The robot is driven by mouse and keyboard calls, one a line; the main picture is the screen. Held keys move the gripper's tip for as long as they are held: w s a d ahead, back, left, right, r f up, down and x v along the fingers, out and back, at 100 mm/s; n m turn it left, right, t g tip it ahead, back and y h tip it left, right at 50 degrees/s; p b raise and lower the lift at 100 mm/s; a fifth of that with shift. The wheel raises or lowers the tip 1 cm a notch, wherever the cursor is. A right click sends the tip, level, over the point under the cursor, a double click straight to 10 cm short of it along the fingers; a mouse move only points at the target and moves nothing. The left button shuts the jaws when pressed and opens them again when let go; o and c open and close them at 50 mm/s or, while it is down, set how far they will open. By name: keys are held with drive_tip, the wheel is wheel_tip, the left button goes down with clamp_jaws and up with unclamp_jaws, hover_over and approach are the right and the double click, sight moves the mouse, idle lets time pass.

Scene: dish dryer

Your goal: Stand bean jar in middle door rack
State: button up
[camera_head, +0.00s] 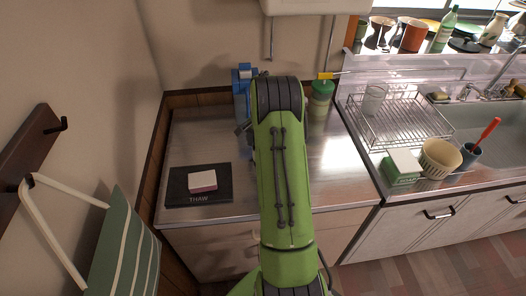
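A jar with a green lid (322,87) stands upright at the back of the steel counter, just right of my arm. It may be the bean jar; no label or contents can be made out. I see no door rack that I can identify. My green arm reaches forward over the counter and hides its middle. A small grey part shows at the arm's left edge and may belong to my gripper. The fingers are hidden, so I cannot tell if they hold anything.
A blue object (242,88) stands behind my arm. A dark thaw board (182,198) bears a pink-and-white block (202,181). A wire dish rack (405,127) holds a glass; a green-and-white box (402,167) and cream basket (440,157) stand before the sink. The counter's front right is clear.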

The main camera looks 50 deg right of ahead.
drive_tip(key=shift+r, duration=0.1)
drive_tip(key=c, duration=1.5)
wheel_tip(320, 180, up, 10)
drive_tip(key=shift+r+p, duration=0.1)
drive_tip(key=shift+p, duration=1.05)
